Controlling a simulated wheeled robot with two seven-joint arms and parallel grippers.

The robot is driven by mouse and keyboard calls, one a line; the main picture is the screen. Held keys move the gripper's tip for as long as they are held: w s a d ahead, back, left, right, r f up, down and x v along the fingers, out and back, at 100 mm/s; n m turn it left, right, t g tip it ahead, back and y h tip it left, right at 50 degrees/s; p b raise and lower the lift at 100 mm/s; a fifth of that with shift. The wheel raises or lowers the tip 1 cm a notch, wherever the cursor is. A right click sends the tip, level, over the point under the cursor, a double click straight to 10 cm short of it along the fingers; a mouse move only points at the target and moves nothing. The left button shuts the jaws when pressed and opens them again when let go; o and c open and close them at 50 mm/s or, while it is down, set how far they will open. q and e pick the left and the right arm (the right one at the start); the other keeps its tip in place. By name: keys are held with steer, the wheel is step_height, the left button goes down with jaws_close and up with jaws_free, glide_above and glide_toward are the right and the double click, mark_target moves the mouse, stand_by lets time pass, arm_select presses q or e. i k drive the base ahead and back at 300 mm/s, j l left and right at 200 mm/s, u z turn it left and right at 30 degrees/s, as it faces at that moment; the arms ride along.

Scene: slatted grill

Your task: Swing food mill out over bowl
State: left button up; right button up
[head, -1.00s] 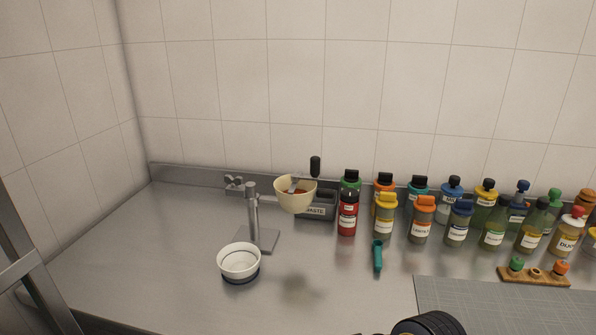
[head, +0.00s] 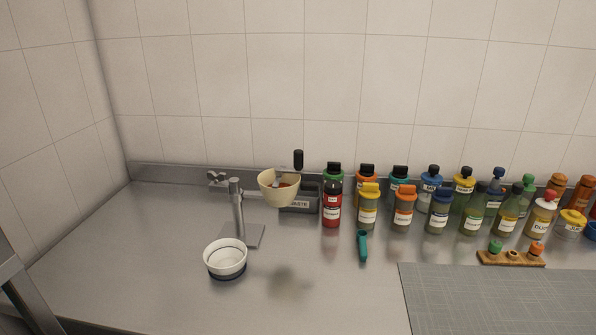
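The food mill is a cream bowl-shaped cup (head: 279,193) with a black-knobbed crank (head: 298,160). It hangs on an arm from a metal post stand (head: 238,210), to the right of the post and above the counter. Something orange-red shows inside it. A white bowl with a dark base (head: 225,259) sits on the counter in front of the post, to the left of the mill and not beneath it. Neither of my grippers is in view.
Several sauce bottles (head: 403,207) stand in rows along the back right. A teal tool (head: 362,246), a wooden holder (head: 511,258) and a grey cutting mat (head: 500,300) lie to the right. The front left counter (head: 130,270) is clear.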

mark_target(278, 191)
steer(key=i+l+u, duration=0.15)
steer(key=u, duration=0.3)
steer(key=l+u, duration=0.25)
steer(key=u, duration=0.2)
steer(key=i+l+u, duration=0.15)
steer(key=u, duration=0.35)
steer(key=k+l, duration=0.05)
steer(key=l, duration=0.05)
